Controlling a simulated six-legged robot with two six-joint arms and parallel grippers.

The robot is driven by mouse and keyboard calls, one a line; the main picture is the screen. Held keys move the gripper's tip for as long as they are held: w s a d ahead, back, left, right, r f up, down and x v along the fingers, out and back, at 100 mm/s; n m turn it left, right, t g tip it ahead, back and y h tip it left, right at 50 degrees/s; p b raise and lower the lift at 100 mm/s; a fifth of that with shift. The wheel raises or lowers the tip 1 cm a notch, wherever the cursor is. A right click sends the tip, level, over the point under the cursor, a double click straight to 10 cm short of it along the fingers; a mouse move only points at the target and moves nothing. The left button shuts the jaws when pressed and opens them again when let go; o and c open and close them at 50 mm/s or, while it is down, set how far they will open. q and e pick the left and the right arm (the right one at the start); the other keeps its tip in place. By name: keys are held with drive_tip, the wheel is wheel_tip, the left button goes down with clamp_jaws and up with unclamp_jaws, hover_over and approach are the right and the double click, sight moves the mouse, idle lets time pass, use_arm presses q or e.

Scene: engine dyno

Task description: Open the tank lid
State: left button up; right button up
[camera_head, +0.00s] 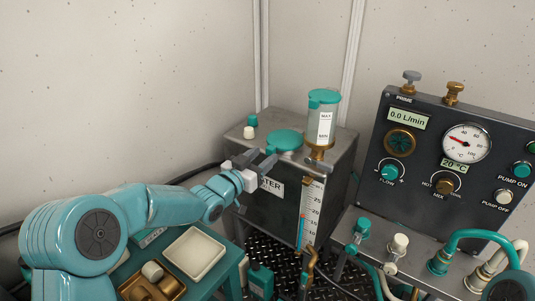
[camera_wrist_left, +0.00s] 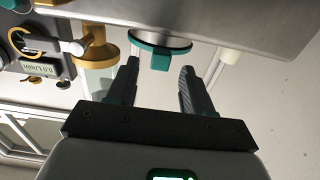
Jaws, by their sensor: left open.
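The tank (camera_head: 340,150) is a grey metal box with a round teal lid (camera_head: 284,141) lying flat on its top, so it looks closed. In the left wrist view the lid (camera_wrist_left: 160,42) appears upside down as a disc with a teal tab (camera_wrist_left: 160,59) at its edge. My left gripper (camera_head: 263,160) is at the tank's front upper edge, just in front of the lid. In the wrist view its two fingers (camera_wrist_left: 158,78) are spread apart. The tab lies between and beyond their tips, with no clear contact. My right gripper is out of view.
A clear reservoir with a teal cap (camera_head: 323,115) stands right of the lid. Small teal and white caps (camera_head: 250,127) sit at the tank's back left. A control panel (camera_head: 450,150) stands right, and a teal bench with a cream tray (camera_head: 194,254) lies below my left arm.

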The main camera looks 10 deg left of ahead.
sight(269, 152)
use_arm(q)
drive_tip(key=shift+x, duration=1.6)
